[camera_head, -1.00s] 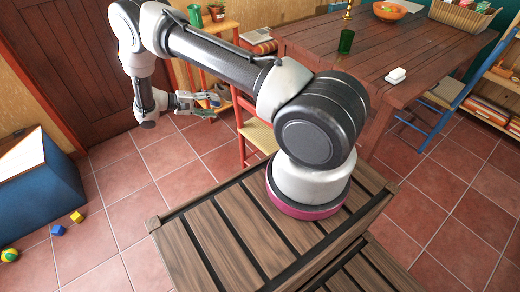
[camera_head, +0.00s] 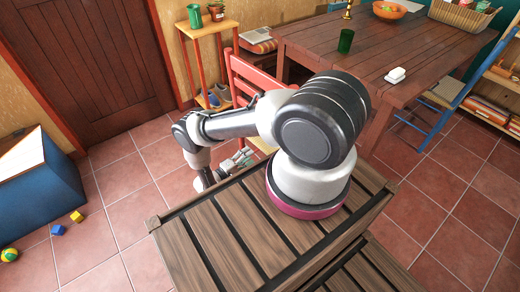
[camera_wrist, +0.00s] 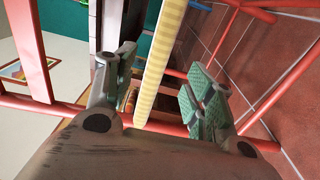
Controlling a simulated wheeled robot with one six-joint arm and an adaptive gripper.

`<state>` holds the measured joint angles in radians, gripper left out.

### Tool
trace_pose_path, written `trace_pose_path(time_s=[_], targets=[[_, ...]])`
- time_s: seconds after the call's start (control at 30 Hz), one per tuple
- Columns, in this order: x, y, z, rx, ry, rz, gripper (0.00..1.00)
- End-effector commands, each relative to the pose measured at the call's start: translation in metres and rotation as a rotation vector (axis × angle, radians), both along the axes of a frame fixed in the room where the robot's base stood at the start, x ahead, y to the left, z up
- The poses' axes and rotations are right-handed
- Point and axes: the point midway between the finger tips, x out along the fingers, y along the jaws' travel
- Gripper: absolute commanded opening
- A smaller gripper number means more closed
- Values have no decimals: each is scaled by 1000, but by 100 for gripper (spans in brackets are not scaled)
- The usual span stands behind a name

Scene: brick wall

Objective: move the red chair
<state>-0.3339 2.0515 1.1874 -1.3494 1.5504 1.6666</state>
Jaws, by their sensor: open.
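The red chair (camera_head: 255,78) stands by the near left side of the wooden table in the head view, its slatted back toward the left and my arm covering part of it. My gripper (camera_head: 241,158) is low beside the chair's near side, partly behind my arm. In the wrist view, my gripper (camera_wrist: 158,88) is open, with its green-padded fingers apart. The chair's yellow seat (camera_wrist: 163,50) shows edge-on in the gap between the fingers, and red bars cross behind them. I cannot tell whether the fingers touch the chair.
The wooden table (camera_head: 390,55) carries a green cup (camera_head: 346,41), an orange bowl (camera_head: 389,10) and a basket (camera_head: 458,15). A small shelf stand (camera_head: 208,28) with shoes is behind the chair. A blue chair (camera_head: 447,95) stands right. Floor at left is mostly clear, with small toys near a blue chest (camera_head: 40,190).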

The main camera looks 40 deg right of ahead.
Motion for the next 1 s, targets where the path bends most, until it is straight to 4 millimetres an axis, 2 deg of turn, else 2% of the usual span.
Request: trace_pose_path(time_s=[0.03, 0.1, 0.33, 0.5, 0.77, 0.83, 1.0], targets=[[0, -16, 0, 0, 1, -8, 54], [2, -34, 0, 0, 1, -7, 54], [8, -78, 0, 1, 1, -5, 54], [10, -91, 0, 1, 1, -1, 54], [11, -93, 0, 1, 1, 0, 54], [10, -93, 0, 1, 1, 0, 46], [10, -93, 0, 1, 1, 0, 15]])
